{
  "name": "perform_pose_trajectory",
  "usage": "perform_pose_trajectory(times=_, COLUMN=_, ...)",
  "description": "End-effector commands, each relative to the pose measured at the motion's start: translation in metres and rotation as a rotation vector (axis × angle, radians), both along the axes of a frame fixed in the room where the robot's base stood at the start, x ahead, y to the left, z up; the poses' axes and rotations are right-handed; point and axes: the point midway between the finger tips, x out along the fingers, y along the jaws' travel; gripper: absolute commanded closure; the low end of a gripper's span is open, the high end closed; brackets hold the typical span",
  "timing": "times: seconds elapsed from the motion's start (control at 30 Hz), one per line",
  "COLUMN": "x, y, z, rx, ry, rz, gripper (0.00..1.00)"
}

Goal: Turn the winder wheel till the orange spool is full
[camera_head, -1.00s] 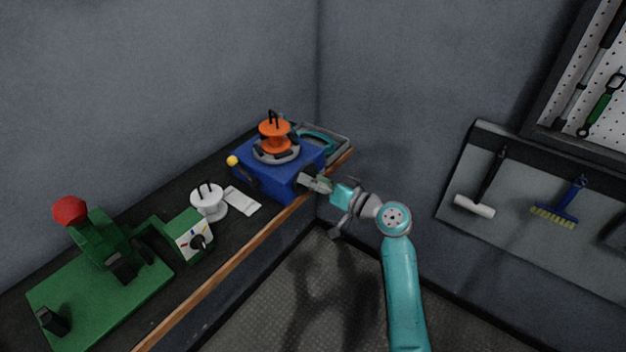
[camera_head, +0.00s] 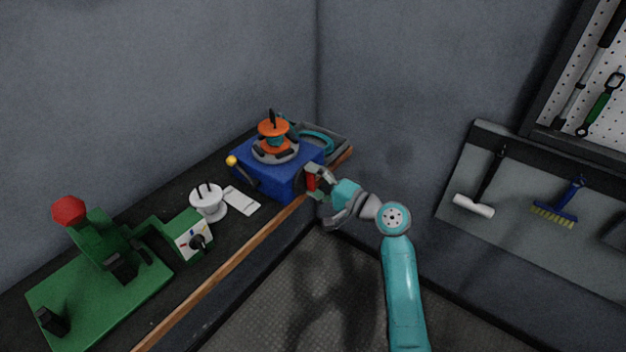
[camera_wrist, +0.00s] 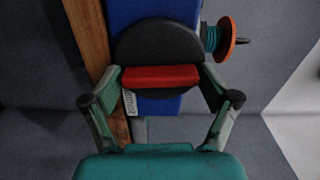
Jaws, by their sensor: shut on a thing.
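The blue winder box (camera_head: 270,176) stands at the far end of the bench. The orange spool (camera_head: 273,129) sits upright on top of it, with teal winding visible between its flanges. In the wrist view the orange spool (camera_wrist: 230,40) shows at upper right; its teal winding stands lower than the flange rim. The dark round winder wheel (camera_wrist: 158,42) is on the box's side, with a red handle (camera_wrist: 160,77) across it. My gripper (camera_wrist: 161,75) is shut on the red handle, one finger at each end. In the head view my gripper (camera_head: 316,184) hides part of the wheel.
A grey tray with a teal coil (camera_head: 318,139) lies behind the box. A yellow-knobbed lever (camera_head: 232,161) stands at its left. A white spool (camera_head: 208,202), a white card (camera_head: 241,201) and a green machine (camera_head: 110,245) are nearer. The bench's wooden edge (camera_head: 225,268) runs alongside.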

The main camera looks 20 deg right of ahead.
Motion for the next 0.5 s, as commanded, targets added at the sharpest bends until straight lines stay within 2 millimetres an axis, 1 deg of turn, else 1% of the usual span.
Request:
perform_pose_trajectory(times=0.03, x=0.0010, y=0.0027, z=0.0025, rx=0.014, ry=0.006, rz=0.003, gripper=0.50)
perform_pose_trajectory(times=0.2, x=0.0010, y=0.0028, z=0.0024, rx=0.048, ry=0.030, rz=0.004, gripper=0.50)
perform_pose_trajectory(times=0.5, x=0.0009, y=0.0030, z=0.0025, rx=0.063, ry=0.040, rz=0.004, gripper=0.50)
